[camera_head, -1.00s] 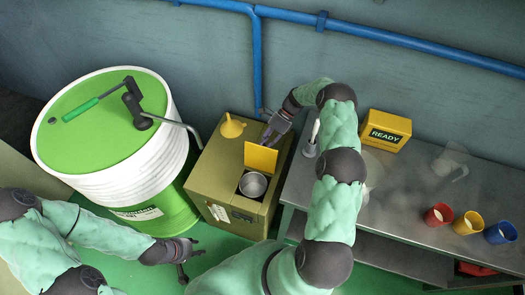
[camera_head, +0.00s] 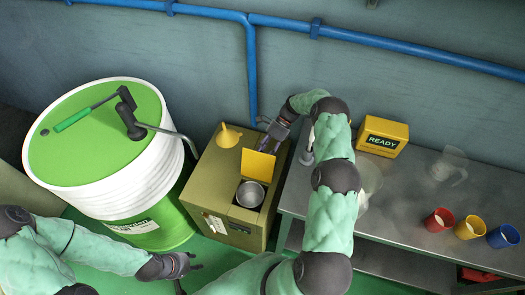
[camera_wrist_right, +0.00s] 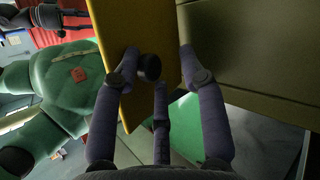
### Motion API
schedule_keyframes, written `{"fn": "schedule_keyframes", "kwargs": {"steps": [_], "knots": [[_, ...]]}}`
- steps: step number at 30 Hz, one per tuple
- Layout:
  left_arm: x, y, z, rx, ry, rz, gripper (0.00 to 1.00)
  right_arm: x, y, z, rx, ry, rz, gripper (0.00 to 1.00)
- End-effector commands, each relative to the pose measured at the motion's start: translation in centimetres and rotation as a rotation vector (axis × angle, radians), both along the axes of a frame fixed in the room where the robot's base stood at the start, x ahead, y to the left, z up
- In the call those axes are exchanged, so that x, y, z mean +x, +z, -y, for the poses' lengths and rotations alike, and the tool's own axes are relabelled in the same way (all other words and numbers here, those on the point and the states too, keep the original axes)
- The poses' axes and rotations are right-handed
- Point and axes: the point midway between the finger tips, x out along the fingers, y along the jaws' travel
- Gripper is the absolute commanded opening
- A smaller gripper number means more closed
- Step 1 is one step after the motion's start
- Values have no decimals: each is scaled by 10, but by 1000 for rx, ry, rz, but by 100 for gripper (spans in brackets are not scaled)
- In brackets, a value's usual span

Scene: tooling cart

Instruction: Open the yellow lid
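The yellow lid (camera_head: 258,164) stands raised on the olive box (camera_head: 208,183), and a round metal pot (camera_head: 250,193) shows in the opening in front of it. In the right wrist view the lid is a tilted yellow panel (camera_wrist_right: 118,30) with a dark round knob (camera_wrist_right: 149,67). My right gripper (camera_head: 264,146) is just behind the lid. Its fingers (camera_wrist_right: 160,62) are apart, with the knob between them; contact is unclear. My left gripper (camera_head: 196,263) hangs empty in front of the box with its fingers apart.
A white and green drum (camera_head: 110,180) with a crank handle stands left of the box. A metal bench (camera_head: 400,200) on the right holds a yellow READY box (camera_head: 382,136) and red, yellow and blue cups. Blue pipes (camera_head: 400,51) run along the wall.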

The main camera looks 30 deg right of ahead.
Motion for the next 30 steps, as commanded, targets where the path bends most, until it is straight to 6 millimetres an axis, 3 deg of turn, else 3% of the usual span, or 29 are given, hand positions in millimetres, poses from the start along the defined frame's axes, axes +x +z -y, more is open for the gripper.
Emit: {"fn": "schedule_keyframes", "kwargs": {"steps": [1, 18, 23, 30], "knots": [[0, -1, 0, 0, 0, 0, 40, -4, -11, -5, 4, 1, -14, 48], [0, 0, 0, 0, 0, 0, 40, -1, -3, -5, 3, 3, -6, 48], [0, 0, 0, 0, 0, 0, 40, 0, 15, -5, 2, 3, -3, 48], [0, 0, 0, 0, 0, 0, 40, -1, 59, -5, 4, 2, -4, 48]]}}
